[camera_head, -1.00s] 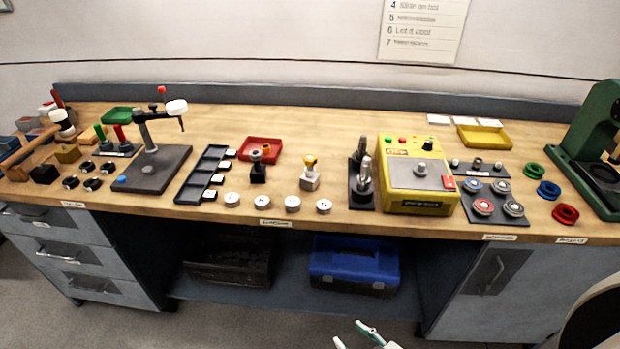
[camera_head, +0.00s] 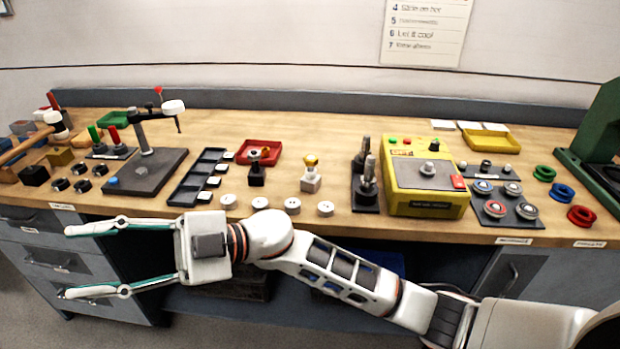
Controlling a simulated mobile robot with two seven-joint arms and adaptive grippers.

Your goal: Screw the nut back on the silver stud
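Two upright grey metal posts (camera_head: 368,174) stand on a dark plate (camera_head: 366,205) left of the yellow machine; I cannot tell whether either is the silver stud. Another short silver part (camera_head: 428,168) sits on top of the machine. No nut can be made out for sure at this size. My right gripper (camera_head: 66,262) reaches across from the right, in front of the bench, with its fingers pointing left. It is wide open and empty, overlapping the left drawers in the picture. My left gripper is not in view.
The yellow machine (camera_head: 428,197) stands right of centre. A dark stand (camera_head: 147,172), a red tray (camera_head: 271,147), several white discs (camera_head: 293,205) and coloured rings (camera_head: 562,192) are on the bench. A green press (camera_head: 603,135) is at the right end.

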